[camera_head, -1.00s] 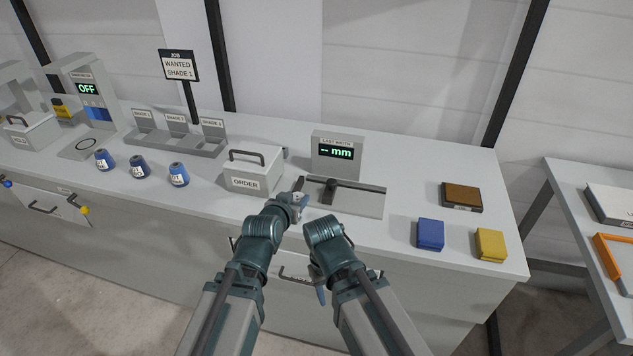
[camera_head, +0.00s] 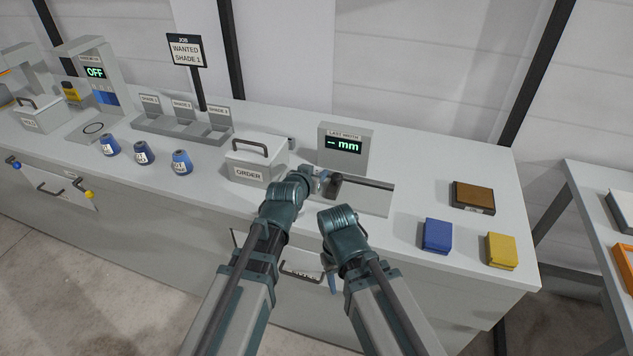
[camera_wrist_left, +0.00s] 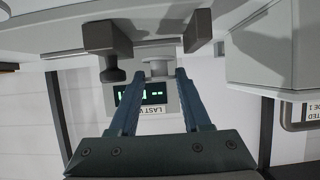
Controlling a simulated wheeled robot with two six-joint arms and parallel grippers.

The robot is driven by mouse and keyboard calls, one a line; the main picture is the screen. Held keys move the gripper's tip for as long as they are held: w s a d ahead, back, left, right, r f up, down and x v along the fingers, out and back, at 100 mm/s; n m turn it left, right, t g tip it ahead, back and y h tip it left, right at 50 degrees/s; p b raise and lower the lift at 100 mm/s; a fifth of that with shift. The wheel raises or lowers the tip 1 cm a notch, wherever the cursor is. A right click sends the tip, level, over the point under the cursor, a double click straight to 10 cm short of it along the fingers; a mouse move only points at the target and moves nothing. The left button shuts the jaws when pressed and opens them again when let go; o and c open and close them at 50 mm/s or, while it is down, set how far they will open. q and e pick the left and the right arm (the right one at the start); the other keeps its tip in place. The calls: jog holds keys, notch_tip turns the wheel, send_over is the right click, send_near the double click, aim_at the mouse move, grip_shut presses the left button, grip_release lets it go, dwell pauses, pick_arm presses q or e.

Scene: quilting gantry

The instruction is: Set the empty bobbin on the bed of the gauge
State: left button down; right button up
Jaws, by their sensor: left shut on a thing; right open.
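The gauge (camera_head: 343,152) stands at the back of the bench, its display showing "-- mm". Its low bed (camera_head: 372,197) lies in front, with a dark jaw block at its left end. My left gripper (camera_head: 326,181) is over the bed's left end, beside that block. In the left wrist view, which is upside down, my left gripper (camera_wrist_left: 158,76) is shut on a small pale grey bobbin (camera_wrist_left: 158,66), between the dark knobbed jaw (camera_wrist_left: 108,40) and another dark block (camera_wrist_left: 198,30). Whether the bobbin touches the bed cannot be told. My right gripper (camera_head: 332,283) hangs low before the bench front, open.
Several blue cones (camera_head: 143,153) sit further left, before the shade rack (camera_head: 180,132). A brown block (camera_head: 473,197), a blue block (camera_head: 437,236) and a yellow block (camera_head: 501,250) lie right.

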pick_arm(q)
jog(key=shift+f+b, duration=1.4)
jog(key=shift+f, duration=0.25)
jog(key=shift+f, duration=0.15)
jog(key=c, duration=0.6)
grip_release()
jog(key=shift+c, duration=0.2)
